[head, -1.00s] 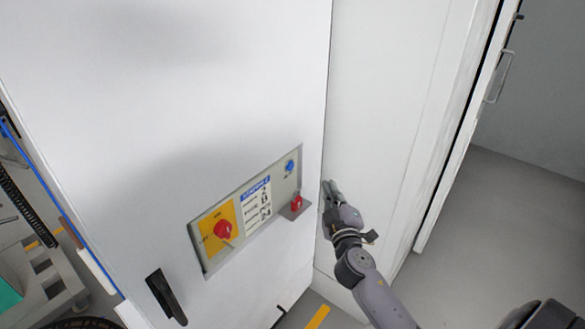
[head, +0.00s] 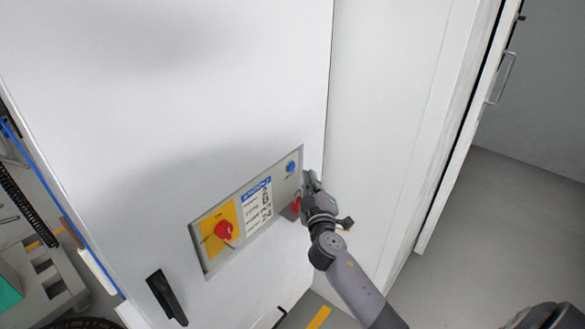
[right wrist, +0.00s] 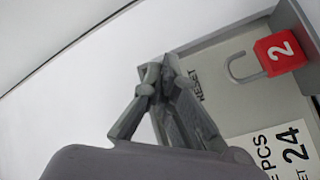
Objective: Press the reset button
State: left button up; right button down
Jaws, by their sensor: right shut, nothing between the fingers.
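The reset button (head: 291,166) is a round blue button at the upper right end of the grey control panel (head: 210,261) on the white cabinet. My right gripper (head: 308,176) is shut and empty, close to the panel's right edge and just right of the blue button. In the right wrist view the closed fingertips (right wrist: 162,65) lie over the panel edge beside the RESET lettering (right wrist: 197,84). The button does not show there, and I cannot tell whether the fingers touch anything. My left gripper is not in view.
A red padlock (right wrist: 280,53) marked 2 hangs by the panel below the button. A red rotary switch (head: 223,230) on a yellow plate sits at the panel's left. A black handle (head: 166,296) is lower on the cabinet (head: 170,90). Open floor (head: 490,230) lies right.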

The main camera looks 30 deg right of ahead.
jog(key=shift+w+a, duration=0.2)
jog(key=shift+w, duration=0.25)
jog(key=shift+w+a, duration=0.2)
jog(key=shift+w, duration=0.25)
dwell(0.8)
jog(key=shift+w+a+b, duration=0.2)
jog(key=shift+w+b, duration=0.2)
jog(key=shift+w+a, duration=0.15)
jog(key=shift+w, duration=0.2)
dwell(0.6)
jog(key=shift+s, duration=0.1)
jog(key=shift+s+d, duration=0.3)
jog(key=shift+s, duration=0.35)
jog(key=shift+s, duration=0.1)
jog(key=s, duration=0.1)
jog(key=s+d, duration=0.1)
jog(key=s, duration=0.1)
jog(key=s+d, duration=0.1)
jog(key=shift+s, duration=0.25)
